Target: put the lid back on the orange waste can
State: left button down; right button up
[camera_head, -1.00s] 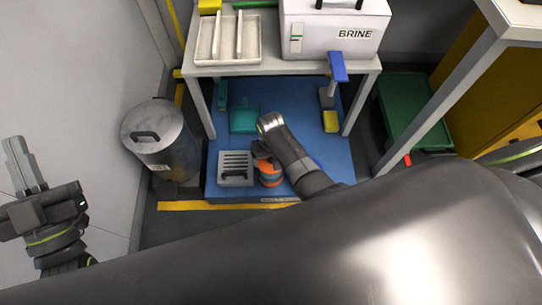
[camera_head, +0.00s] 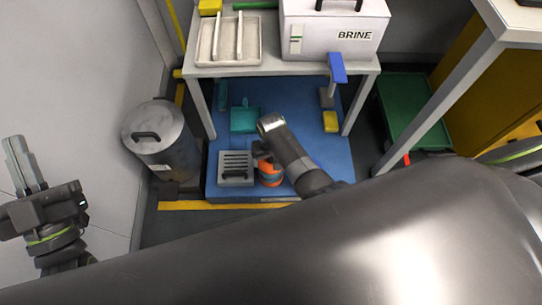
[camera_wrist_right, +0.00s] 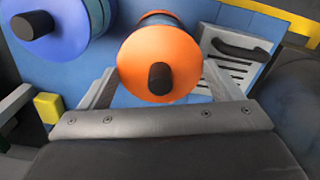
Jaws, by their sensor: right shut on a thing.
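The orange waste can (camera_head: 270,178) stands on the blue mat, partly covered by my right arm in the head view. In the right wrist view, the round orange lid (camera_wrist_right: 148,50) with its black knob (camera_wrist_right: 160,78) sits between my right gripper's fingers (camera_wrist_right: 162,85). That gripper is shut on the lid. The lid hides most of the can behind it, so I cannot tell whether they touch. My right fingertips are mostly hidden in the head view. My left gripper (camera_head: 24,162) is far left, away from the can, its fingers close together with nothing visible between them.
A blue-lidded can (camera_wrist_right: 65,35) stands beside the orange one. A grey slotted box (camera_head: 236,181) is on its other side. A grey metal bin (camera_head: 165,160) stands left of the blue mat (camera_head: 290,105). The white table (camera_head: 270,68) overhangs the mat's back.

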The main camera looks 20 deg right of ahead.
jog(key=shift+p, duration=0.3)
jog(key=shift+f, duration=0.15)
dwell(1.3)
jog(key=shift+p, duration=0.35)
dwell(0.4)
jog(key=o, duration=0.8)
jog(key=shift+r+p, duration=3.5)
jog(key=shift+p, duration=0.45)
